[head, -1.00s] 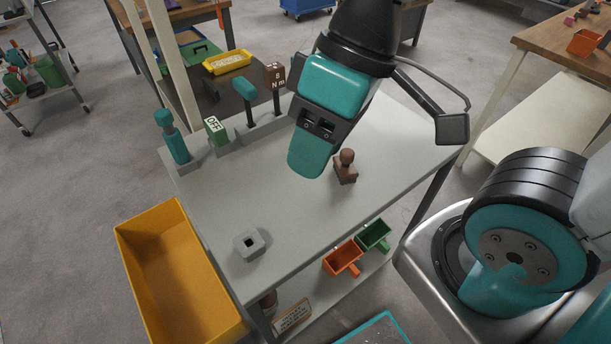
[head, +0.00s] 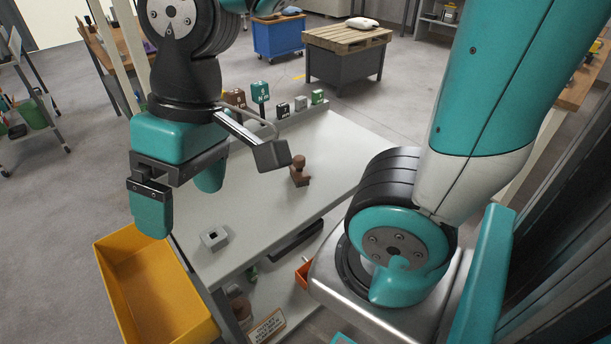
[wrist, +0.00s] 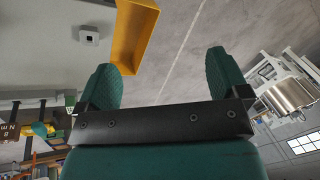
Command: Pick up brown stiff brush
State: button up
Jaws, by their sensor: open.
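A small brown object with a rounded knob on a blocky base (head: 299,172) stands on the grey table (head: 262,215), right of its middle. It looks like the brown stiff brush, but no bristles can be made out. My gripper (head: 180,195) is open and empty, with its two teal fingers spread, over the left side of the table. It is well to the left of the brown object and apart from it. In the wrist view the open gripper (wrist: 162,68) has nothing between its fingers, and the brown object is not seen.
A grey block with a square hole (head: 214,238) sits near the table's front left. It also shows in the wrist view (wrist: 89,37). A yellow bin (head: 112,275) stands left of the table. An orange container (head: 304,273) is below.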

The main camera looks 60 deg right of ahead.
jog(key=shift+o, duration=0.2)
jog(key=w+d+f+m+h, duration=0.1)
jog(key=w+d+f+m, duration=0.1)
jog(key=w+d+m, duration=0.6)
jog(key=shift+w+d+m+t, duration=0.2)
jog(key=shift+w+m+t, duration=0.15)
jog(key=shift+m, duration=0.45)
jog(key=m+g+h, duration=0.1)
jog(key=m+h, duration=0.2)
jog(key=m, duration=2)
send_over(299, 170)
notch_tip(299, 170, down, 9)
jog(key=f, duration=0.7)
jog(key=w+f+p, duration=0.1)
jog(key=f, duration=0.2)
jog(key=shift+d+f, duration=0.1)
jog(key=shift+f, duration=0.15)
jog(key=shift+s+d+f+p, duration=0.15)
jog(key=shift+f+p, duration=0.2)
jog(key=shift+f, duration=1.25)
jog(key=shift+s+d+f+p, duration=0.15)
jog(key=shift+f+p, duration=0.15)
jog(key=shift+f, duration=1.3)
jog(key=c, duration=0.9)
jog(key=shift+r, duration=0.1)
notch_tip(299, 170, up, 20)
jog(key=b, duration=0.1)
